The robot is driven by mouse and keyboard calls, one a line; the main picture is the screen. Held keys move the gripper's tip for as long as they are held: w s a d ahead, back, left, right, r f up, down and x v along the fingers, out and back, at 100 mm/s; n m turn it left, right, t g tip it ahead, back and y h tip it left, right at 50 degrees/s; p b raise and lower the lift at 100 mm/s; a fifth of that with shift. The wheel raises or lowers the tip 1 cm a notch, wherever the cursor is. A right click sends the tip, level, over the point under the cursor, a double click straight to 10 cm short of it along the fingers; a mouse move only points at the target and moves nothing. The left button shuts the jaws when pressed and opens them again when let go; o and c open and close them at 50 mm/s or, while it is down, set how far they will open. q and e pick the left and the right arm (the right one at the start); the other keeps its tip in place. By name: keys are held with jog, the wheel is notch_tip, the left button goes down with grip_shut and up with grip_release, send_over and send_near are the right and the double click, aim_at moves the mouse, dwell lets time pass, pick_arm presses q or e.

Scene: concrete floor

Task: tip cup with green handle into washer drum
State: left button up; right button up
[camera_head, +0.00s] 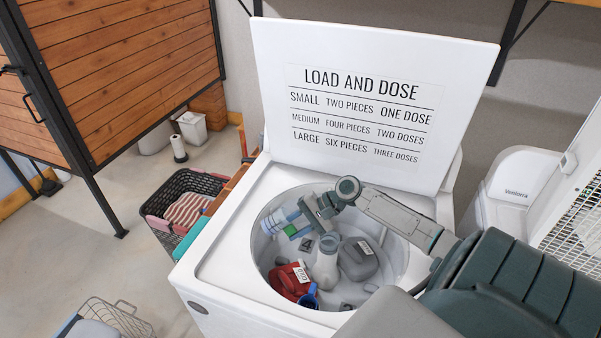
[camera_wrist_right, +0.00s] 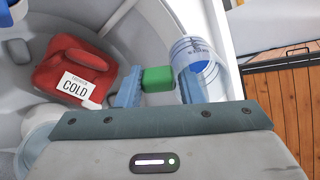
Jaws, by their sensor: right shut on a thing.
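The cup (camera_head: 273,221) is clear with blue markings and a green handle (camera_head: 291,230). It is tilted above the left side of the open washer drum (camera_head: 389,272), inside the rim. My right gripper (camera_head: 302,226) reaches over the drum from the right and is shut on the green handle. In the right wrist view, the handle (camera_wrist_right: 158,78) sits between the blue fingertips, and the cup (camera_wrist_right: 190,52) is to its right with blue showing inside. Whether anything is pouring out cannot be told. My left gripper is not in view.
In the drum are a red jug (camera_head: 287,283) labelled COLD, a blue item (camera_head: 310,298), a white bottle (camera_head: 326,262) and a grey jug (camera_head: 359,260). The raised lid (camera_head: 375,60) stands behind. A dark basket (camera_head: 186,183) with cloth is left of the washer.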

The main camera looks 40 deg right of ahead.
jog(key=shift+s+d+y+b, duration=0.1)
jog(key=shift+s+y+b, duration=0.05)
jog(key=shift+y+b, duration=0.2)
jog(key=shift+w+t+b, duration=0.2)
jog(key=shift+t+b, duration=0.1)
jog(key=shift+s+y+b, duration=0.1)
jog(key=shift+y+b, duration=0.25)
jog(key=shift+b, duration=0.15)
jog(key=shift+r, duration=0.1)
jog(key=shift+a+r, duration=0.1)
jog(key=shift+a, duration=0.1)
jog(key=shift+d+r+t+y, duration=0.15)
jog(key=shift+t+y, duration=0.15)
jog(key=shift+t, duration=0.1)
jog(key=shift+r+b, duration=0.1)
jog(key=shift+b, duration=0.2)
jog(key=shift+r+y, duration=0.15)
jog(key=shift+y, duration=0.15)
jog(key=shift+r, duration=0.1)
